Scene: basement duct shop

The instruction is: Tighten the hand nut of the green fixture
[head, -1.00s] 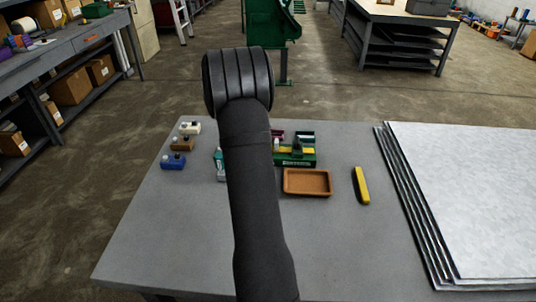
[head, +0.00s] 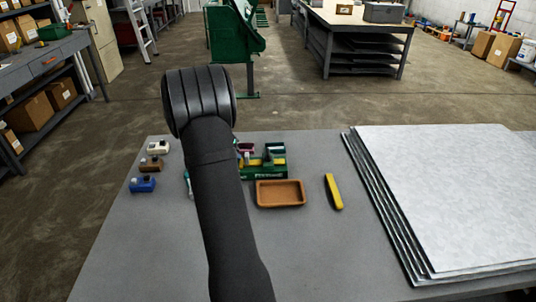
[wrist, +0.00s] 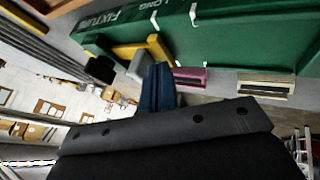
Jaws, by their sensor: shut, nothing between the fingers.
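The green fixture (head: 270,172) stands on the grey table behind the brown tray, partly hidden by my arm in the head view. In the wrist view its green body (wrist: 230,35) runs across the top, with partly readable white lettering. A yellow bracket (wrist: 140,48), a grey piece (wrist: 139,66), a black knob-like part (wrist: 101,70), a purple block (wrist: 190,77) and a cream block (wrist: 263,86) show along it. I cannot tell which is the hand nut. My gripper (wrist: 158,72) shows as dark blue fingers, shut and empty, near the grey piece and purple block; contact is unclear.
A brown tray (head: 280,204) and a yellow-black tool (head: 333,191) lie in front of and right of the fixture. White (head: 158,148), brown (head: 150,164) and blue (head: 142,184) small blocks stand at left. Stacked metal sheets (head: 440,190) fill the right. The table front is clear.

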